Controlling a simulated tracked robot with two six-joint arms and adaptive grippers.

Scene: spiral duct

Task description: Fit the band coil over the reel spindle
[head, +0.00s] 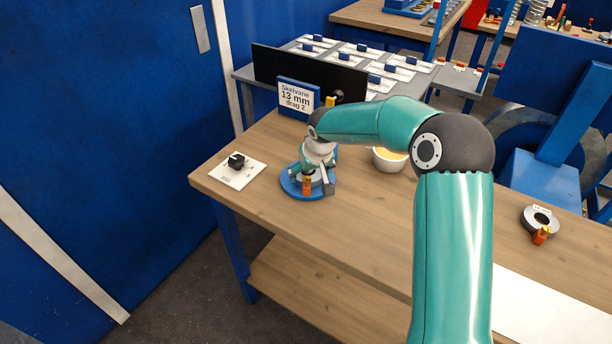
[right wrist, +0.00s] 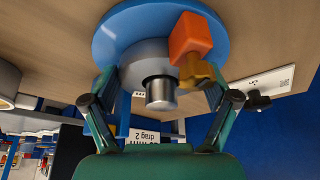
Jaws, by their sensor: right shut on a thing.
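The grey band coil (right wrist: 145,52) carries an orange block (right wrist: 190,36) and a brass-coloured clip (right wrist: 200,72). It sits around the metal reel spindle (right wrist: 161,96), whose end sticks out through the ring toward the right wrist camera. Behind the coil is the round blue base (right wrist: 112,32), which also shows in the head view (head: 289,188) on the wooden bench. My right gripper (right wrist: 158,82) is shut on the coil, one finger on each side. Whether the coil touches the base I cannot tell. In the head view my gripper (head: 315,174) partly hides coil and spindle. My left gripper is out of view.
A white card with a black part (head: 237,165) lies left of the base. A sign reading 13 mm (head: 297,99) and a black panel (head: 300,75) stand behind. A white bowl (head: 389,159) is to the right.

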